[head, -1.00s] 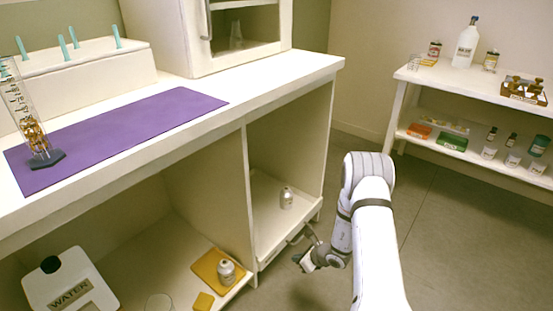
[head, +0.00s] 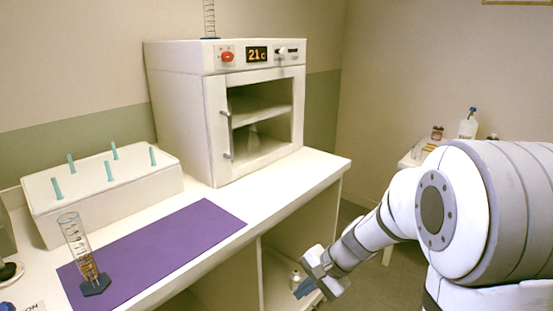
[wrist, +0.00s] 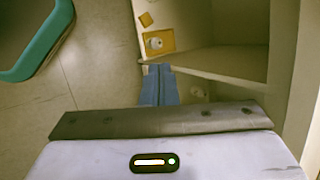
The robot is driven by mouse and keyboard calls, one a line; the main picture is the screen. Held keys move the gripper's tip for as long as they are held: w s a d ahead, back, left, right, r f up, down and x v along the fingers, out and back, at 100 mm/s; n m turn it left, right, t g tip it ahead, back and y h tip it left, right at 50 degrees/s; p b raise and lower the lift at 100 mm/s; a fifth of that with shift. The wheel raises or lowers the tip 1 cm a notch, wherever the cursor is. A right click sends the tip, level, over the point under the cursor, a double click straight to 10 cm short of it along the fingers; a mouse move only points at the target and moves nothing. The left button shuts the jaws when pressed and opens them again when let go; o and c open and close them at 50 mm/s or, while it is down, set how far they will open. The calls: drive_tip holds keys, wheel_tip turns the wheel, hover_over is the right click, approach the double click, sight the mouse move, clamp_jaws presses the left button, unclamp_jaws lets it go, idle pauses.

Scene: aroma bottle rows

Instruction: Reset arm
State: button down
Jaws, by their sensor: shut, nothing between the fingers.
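My arm comes in from the right of the head view, bent at a large white joint. My gripper (head: 303,290) is at its lower end, in front of the open compartment under the counter, near the counter's front edge. In the wrist view the blue fingers of my gripper (wrist: 158,84) are together with nothing between them. A small white bottle (head: 296,277) stands in the compartment just behind the gripper in the head view.
The counter holds a purple mat (head: 170,245), a graduated cylinder (head: 78,250), a white rack with teal pegs (head: 105,190) and an oven (head: 215,125). A yellow tray (wrist: 160,41) with a bottle lies on the lower shelf. A teal-rimmed bin (wrist: 50,45) is on the floor.

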drive_tip(key=s+d+r+n+h+p, duration=0.3)
drive_tip(key=s+r, duration=0.4)
drive_tip(key=r, duration=0.3)
drive_tip(key=s+d+r+n+t+h+p, duration=0.1)
drive_tip(key=s+d+r+n+h+p, duration=0.2)
drive_tip(key=s+d+r+n+p, duration=0.2)
drive_tip(key=s+r+p, duration=0.3)
drive_tip(key=r, duration=0.3)
drive_tip(key=shift+d+r, duration=0.3)
drive_tip(key=shift+d, duration=0.05)
